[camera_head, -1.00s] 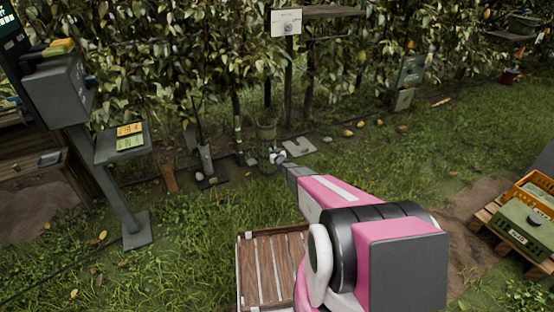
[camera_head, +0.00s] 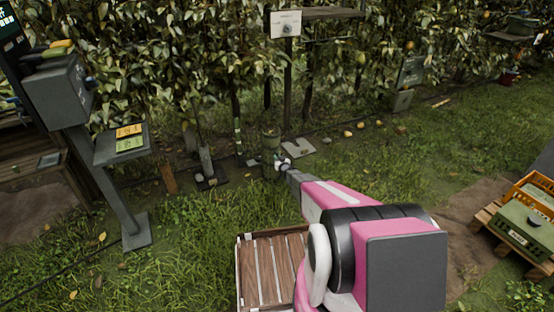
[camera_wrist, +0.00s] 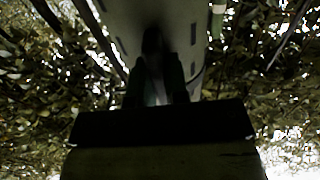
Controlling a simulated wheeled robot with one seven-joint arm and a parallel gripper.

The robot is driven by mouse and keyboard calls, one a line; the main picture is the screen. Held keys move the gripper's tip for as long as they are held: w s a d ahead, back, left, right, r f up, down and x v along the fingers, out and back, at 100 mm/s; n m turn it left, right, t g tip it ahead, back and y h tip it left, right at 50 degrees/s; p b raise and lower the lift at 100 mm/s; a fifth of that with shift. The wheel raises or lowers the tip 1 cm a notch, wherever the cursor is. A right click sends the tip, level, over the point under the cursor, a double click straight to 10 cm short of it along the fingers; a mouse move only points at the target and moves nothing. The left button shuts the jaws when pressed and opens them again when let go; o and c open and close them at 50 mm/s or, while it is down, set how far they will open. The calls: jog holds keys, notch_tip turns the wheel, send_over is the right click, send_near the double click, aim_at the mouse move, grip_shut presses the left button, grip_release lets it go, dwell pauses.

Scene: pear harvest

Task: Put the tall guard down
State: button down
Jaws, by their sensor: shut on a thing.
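The tall guard (camera_head: 270,144) is a grey-green upright tube in front of the tree row, in the middle of the head view. My gripper (camera_head: 281,164) is at its lower right side and shut on its wall. In the wrist view the guard (camera_wrist: 187,28) fills the top middle as a pale slotted wall, with the dark fingers of my gripper (camera_wrist: 156,84) against it. The guard's foot is among the grass, and I cannot tell whether it touches the ground.
A pale plate (camera_head: 299,147) lies right of the guard below a post with a white sign (camera_head: 286,24). A dark-based stake (camera_head: 207,166) stands to the left. Pears lie on the grass at right. A slatted wooden crate (camera_head: 262,272) is near me. A grey stand (camera_head: 121,146) is at left.

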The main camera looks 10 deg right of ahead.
jog(key=shift+f, duration=0.1)
jog(key=c, duration=1.1)
grip_release()
jog(key=shift+r, duration=0.25)
jog(key=v, duration=1.2)
jog(key=s+d+r+m+g+h, duration=0.1)
jog(key=s+r+m+g+h, duration=0.2)
jog(key=s+r, duration=0.4)
jog(key=s+r+m+g+h, duration=0.1)
jog(key=s+r+g+h, duration=0.25)
jog(key=r, duration=0.65)
jog(key=s+a+r+g, duration=0.2)
jog(key=s+r, duration=0.3)
jog(key=s, duration=0.5)
jog(key=s+a+r+g, duration=0.2)
jog(key=s+r+g, duration=0.3)
jog(key=s, duration=0.5)
jog(key=s+a+r+g+y, duration=0.1)
jog(key=s+a+r+g, duration=0.1)
jog(key=s+r, duration=0.4)
jog(key=shift+s+a+g, duration=0.1)
jog(key=shift+s+g, duration=0.75)
jog(key=shift+s, duration=1.6)
